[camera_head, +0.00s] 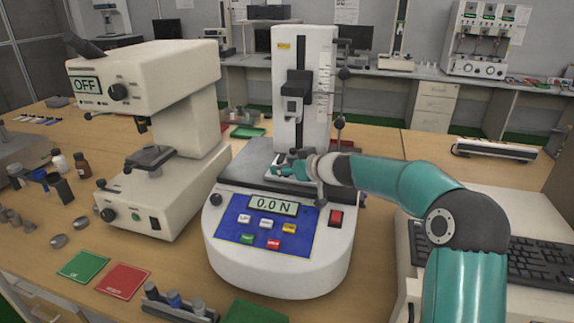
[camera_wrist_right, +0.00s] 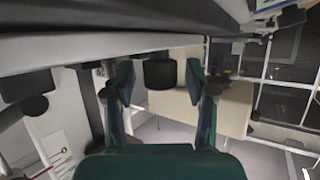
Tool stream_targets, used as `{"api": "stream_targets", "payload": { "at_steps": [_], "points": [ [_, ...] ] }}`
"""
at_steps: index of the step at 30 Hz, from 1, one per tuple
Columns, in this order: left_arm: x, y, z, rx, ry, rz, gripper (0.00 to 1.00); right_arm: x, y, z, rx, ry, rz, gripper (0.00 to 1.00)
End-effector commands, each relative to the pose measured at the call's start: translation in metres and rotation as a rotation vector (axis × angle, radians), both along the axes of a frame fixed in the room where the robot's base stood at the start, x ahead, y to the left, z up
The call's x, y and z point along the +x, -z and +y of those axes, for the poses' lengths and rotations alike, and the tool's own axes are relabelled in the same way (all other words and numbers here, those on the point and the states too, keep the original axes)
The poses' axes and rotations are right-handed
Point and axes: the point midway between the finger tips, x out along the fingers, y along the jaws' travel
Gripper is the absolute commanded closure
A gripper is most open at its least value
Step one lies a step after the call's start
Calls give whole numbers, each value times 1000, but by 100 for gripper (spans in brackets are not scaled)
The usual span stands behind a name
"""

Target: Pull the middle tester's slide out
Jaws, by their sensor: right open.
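The middle tester (camera_head: 285,255) is a white machine with a blue keypad panel, a display reading 0.0 N and a tall white column (camera_head: 305,60). A black carriage (camera_head: 297,88) sits on the front of the column. My right gripper (camera_head: 287,169) is low in front of the column, above the tester's base, and its tips are small and partly hidden there. In the right wrist view its two teal fingers (camera_wrist_right: 162,85) are apart, with a dark round knob (camera_wrist_right: 160,74) showing between them. I cannot tell whether they touch it. My left gripper is not in view.
A cream tester (camera_head: 150,75) with an OFF display stands at the left. Green (camera_head: 84,265) and red (camera_head: 122,281) pads and a holder with small cylinders (camera_head: 178,303) lie in front. A black keyboard (camera_head: 540,262) is at the right. Bottles (camera_head: 82,165) stand at far left.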

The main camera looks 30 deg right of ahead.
Motion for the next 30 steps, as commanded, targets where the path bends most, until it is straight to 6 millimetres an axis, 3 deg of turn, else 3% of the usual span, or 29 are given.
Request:
{"api": "stream_targets", "payload": {
  "at_steps": [4,12,14,23,30],
  "points": [
    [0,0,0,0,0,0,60,0,0,0,0,-1,0,48],
    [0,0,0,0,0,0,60,0,0,1,0,-1,0,93],
    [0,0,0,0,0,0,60,0,0,1,-1,-1,0,100],
    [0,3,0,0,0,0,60,-1,1,3,0,-1,-1,100],
    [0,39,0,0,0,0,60,-22,6,29,-2,-7,-3,100]
  ]
}}
